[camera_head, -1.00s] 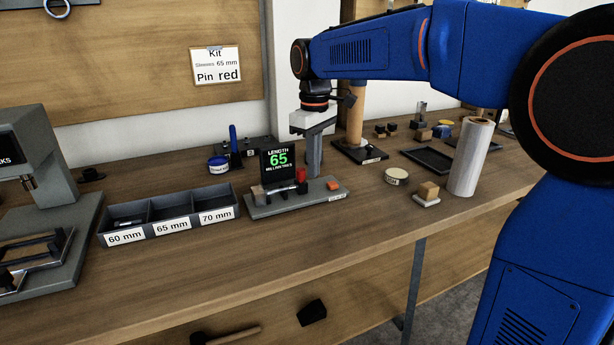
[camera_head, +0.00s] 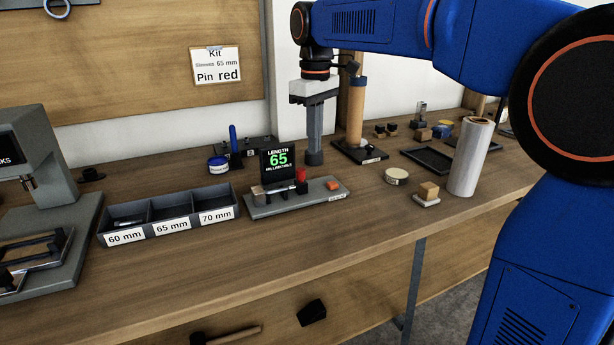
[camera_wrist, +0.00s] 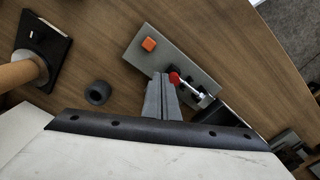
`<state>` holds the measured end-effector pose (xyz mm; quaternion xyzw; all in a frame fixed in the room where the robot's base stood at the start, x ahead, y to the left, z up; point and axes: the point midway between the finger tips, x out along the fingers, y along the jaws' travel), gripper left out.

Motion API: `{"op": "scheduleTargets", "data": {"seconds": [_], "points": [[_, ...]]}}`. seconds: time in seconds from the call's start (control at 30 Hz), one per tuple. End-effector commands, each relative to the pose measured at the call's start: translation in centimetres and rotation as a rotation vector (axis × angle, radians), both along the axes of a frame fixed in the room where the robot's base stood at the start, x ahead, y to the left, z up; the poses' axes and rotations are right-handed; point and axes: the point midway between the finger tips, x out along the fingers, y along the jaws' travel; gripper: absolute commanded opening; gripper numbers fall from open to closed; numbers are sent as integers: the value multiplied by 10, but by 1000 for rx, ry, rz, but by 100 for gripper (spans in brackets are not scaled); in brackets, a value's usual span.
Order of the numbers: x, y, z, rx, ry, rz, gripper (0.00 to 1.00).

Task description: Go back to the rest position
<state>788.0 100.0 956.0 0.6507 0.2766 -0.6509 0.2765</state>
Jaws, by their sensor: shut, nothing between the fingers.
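My gripper (camera_head: 314,160) is shut and empty, pointing down above the back of the bench, behind the length gauge. In the wrist view, its fingers (camera_wrist: 161,80) are together, with the gauge plate beyond them. The gauge (camera_head: 255,209) has a grey base, a red knob (camera_head: 301,174), an orange block (camera_head: 333,186) and a display (camera_head: 278,160) reading 65 millimetres. A metallic cylinder (camera_head: 273,189) lies on it. In the wrist view, the orange block (camera_wrist: 148,44) and red knob (camera_wrist: 174,77) show near the fingers.
A three-part tray (camera_head: 170,226), labelled 60, 65 and 70 mm, stands left of the gauge. A tan post (camera_head: 356,115) on a dark base stands to the right of my gripper. A tall pale cylinder (camera_head: 471,158) stands further right. The bench front is mostly clear.

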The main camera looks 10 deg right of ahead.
Motion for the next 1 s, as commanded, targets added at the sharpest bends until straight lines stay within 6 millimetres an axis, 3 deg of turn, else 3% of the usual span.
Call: {"op": "scheduleTargets", "data": {"seconds": [0.2, 0.6, 0.77, 1.0], "points": [[0, 0, 12, 1, -1, 0, 0], [-6, -6, 12, 2, -8, -14, 0], [-32, -29, 7, 14, -41, -83, 0], [-90, -74, -16, 41, -117, -237, 0]]}}
